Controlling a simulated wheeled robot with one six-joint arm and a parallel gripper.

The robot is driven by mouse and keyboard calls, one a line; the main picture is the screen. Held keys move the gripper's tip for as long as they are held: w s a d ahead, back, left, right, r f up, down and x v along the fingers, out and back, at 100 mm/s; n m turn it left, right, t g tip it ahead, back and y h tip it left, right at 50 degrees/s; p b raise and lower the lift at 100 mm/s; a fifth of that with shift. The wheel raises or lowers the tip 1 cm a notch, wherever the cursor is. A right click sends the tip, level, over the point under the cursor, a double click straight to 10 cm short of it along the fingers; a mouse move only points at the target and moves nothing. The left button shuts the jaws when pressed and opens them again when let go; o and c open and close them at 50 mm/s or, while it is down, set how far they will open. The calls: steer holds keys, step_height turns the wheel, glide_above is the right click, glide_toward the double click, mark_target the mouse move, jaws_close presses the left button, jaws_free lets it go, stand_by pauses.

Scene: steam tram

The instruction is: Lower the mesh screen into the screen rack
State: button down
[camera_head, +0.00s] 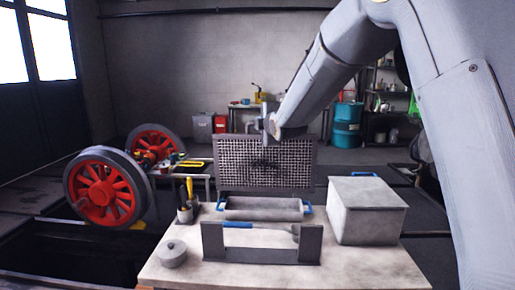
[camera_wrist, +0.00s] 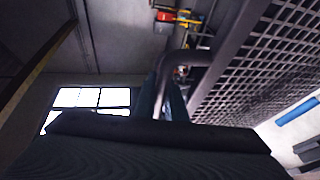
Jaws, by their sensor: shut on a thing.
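The mesh screen (camera_head: 264,162) is a dark-framed metal grid. It hangs upright behind the worktable's far edge, with a dark patch on its mesh. My gripper (camera_head: 268,128) is shut on the handle at its top edge; the fingers are small and partly hidden in the head view. In the wrist view the grid (camera_wrist: 265,75) and the bent handle (camera_wrist: 188,58) show close up. What looks like the screen rack (camera_head: 262,255), a low dark frame with two end uprights, stands at the table's front. The screen is behind and above it, apart from it.
A grey tray (camera_head: 262,209) with blue handles lies between screen and rack. A blue-handled brush (camera_head: 240,225) shows at the rack. A grey box (camera_head: 365,211) stands right; a lidded pot (camera_head: 173,254) and a tool cup (camera_head: 186,213) stand left. Red wheels (camera_head: 102,188) are further left.

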mark_target(260, 148)
steer(key=shift+y, duration=0.4)
steer(key=f, duration=0.2)
steer(key=s+f, duration=0.1)
steer(key=f, duration=0.5)
steer(key=shift+s+a+f, duration=0.1)
steer(key=shift+s+a, duration=0.15)
steer(key=shift+a, duration=0.05)
steer(key=shift+s+a+f+b, duration=0.1)
steer(key=shift+s+f+b, duration=0.35)
steer(key=shift+s+f, duration=1)
steer(key=shift+s+d+f+b, duration=0.1)
steer(key=shift+s+f+b, duration=0.55)
steer(key=shift+f, duration=1.45)
steer(key=shift+s+a+f+b, duration=0.1)
steer(key=shift+s+f+b, duration=0.2)
steer(key=shift+s+f, duration=1.25)
steer(key=shift+w+f, duration=0.25)
steer(key=shift+w, duration=0.15)
steer(key=shift+f+b, duration=1.2)
steer(key=shift+f, duration=0.15)
